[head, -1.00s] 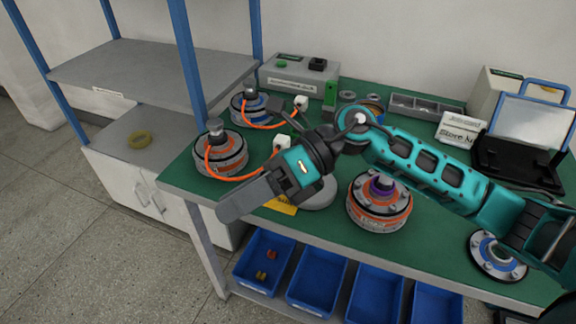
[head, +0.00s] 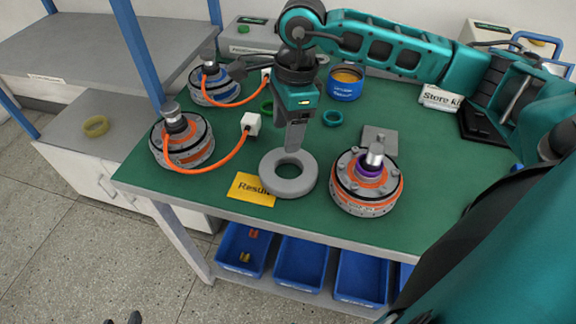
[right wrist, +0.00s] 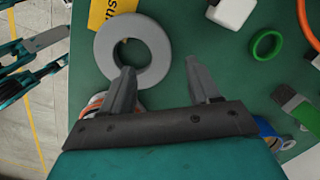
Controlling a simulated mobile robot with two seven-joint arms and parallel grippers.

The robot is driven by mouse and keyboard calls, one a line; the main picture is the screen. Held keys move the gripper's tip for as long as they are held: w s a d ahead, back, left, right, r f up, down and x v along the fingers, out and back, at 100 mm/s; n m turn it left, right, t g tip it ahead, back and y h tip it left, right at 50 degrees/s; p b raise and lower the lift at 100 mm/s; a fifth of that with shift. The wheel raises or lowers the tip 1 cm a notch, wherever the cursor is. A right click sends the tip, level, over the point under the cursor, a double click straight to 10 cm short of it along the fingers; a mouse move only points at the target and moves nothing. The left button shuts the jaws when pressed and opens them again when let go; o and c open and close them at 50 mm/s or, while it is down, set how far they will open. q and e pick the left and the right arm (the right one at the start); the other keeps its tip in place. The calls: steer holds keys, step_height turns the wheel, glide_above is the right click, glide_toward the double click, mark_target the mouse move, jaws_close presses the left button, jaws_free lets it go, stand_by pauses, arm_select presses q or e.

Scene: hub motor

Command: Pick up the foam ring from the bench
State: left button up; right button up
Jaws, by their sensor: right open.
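The grey foam ring (head: 271,178) lies flat on the green bench (head: 226,190) near its front edge, beside a yellow label. It also shows in the right wrist view (right wrist: 107,47). My right gripper (head: 293,147) hangs over the far side of the ring, fingers pointing down. In the right wrist view my right gripper (right wrist: 160,65) is open and empty. One fingertip overlaps the ring's edge in the picture and the other is off to its side; I cannot tell the height gap. Parts of my left gripper (right wrist: 38,57) show at the left edge of the right wrist view, its jaw state unclear.
An orange-banded motor (head: 368,190) stands close right of the ring. Another motor (head: 182,142) with an orange cable and white plug (head: 250,123) stands left. A green ring (head: 332,118) and a blue tin (head: 346,86) are behind. Blue bins (head: 300,268) sit below the bench.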

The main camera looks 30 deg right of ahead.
mark_target(282, 152)
steer(key=f, duration=0.5)
steer(key=shift+w+a+f, duration=0.1)
steer(key=shift+a+f, duration=0.25)
steer(key=shift+a, duration=0.05)
steer(key=c, duration=1.1)
